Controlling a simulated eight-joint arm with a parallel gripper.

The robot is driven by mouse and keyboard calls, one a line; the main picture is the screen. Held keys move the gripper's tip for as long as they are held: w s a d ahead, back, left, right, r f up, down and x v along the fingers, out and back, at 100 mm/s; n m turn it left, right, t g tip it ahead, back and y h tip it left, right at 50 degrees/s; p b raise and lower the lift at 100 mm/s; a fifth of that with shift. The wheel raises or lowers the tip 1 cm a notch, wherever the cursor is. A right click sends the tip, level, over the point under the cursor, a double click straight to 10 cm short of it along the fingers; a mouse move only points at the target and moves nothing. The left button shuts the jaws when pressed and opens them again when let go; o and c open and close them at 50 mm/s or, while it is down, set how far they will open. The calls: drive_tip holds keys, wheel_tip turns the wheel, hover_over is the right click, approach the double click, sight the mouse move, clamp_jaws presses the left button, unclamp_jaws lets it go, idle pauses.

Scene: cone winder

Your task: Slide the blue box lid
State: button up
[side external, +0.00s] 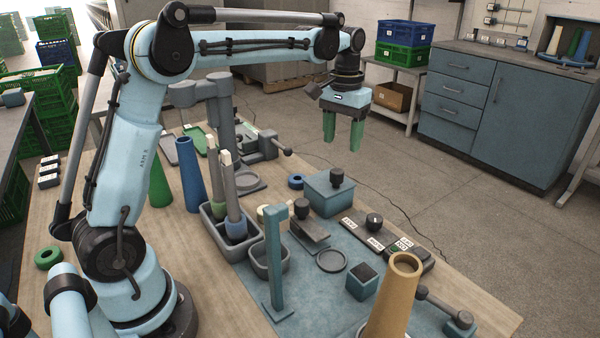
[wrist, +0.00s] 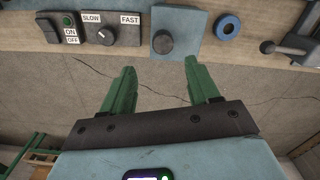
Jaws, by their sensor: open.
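The blue box (side external: 325,200) stands on the table near its far edge. Its flat blue lid (side external: 318,184) carries a dark round knob (side external: 337,177) and sits on the box. The lid's top (wrist: 184,22) and knob (wrist: 162,42) also show in the wrist view, beyond the fingertips. My gripper (side external: 343,138) is open, with two green fingers pointing down and nothing between them. It hangs in the air above and beyond the box, apart from it. In the wrist view my gripper (wrist: 160,66) has bare floor behind its fingers.
A slow/fast dial panel (side external: 370,228) and a switch (side external: 408,250) stand beside the box. A blue ring (side external: 295,181) lies at its other side. A blue post (side external: 274,262) and tan cone (side external: 396,295) stand nearer the camera. Open floor (side external: 420,180) lies past the table edge.

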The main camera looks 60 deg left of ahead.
drive_tip(key=shift+r, duration=1.55)
drive_tip(key=s+d+f+m+t, duration=0.1)
drive_tip(key=s+d+f+t, duration=0.2)
drive_tip(key=s, duration=0.6)
drive_tip(key=s+d+f+m+t, duration=0.2)
drive_tip(key=s+d+f+t, duration=0.1)
drive_tip(key=s, duration=0.6)
drive_tip(key=shift+d+f+t, duration=0.4)
drive_tip(key=shift+d+t, duration=0.2)
drive_tip(key=shift+d, duration=0.15)
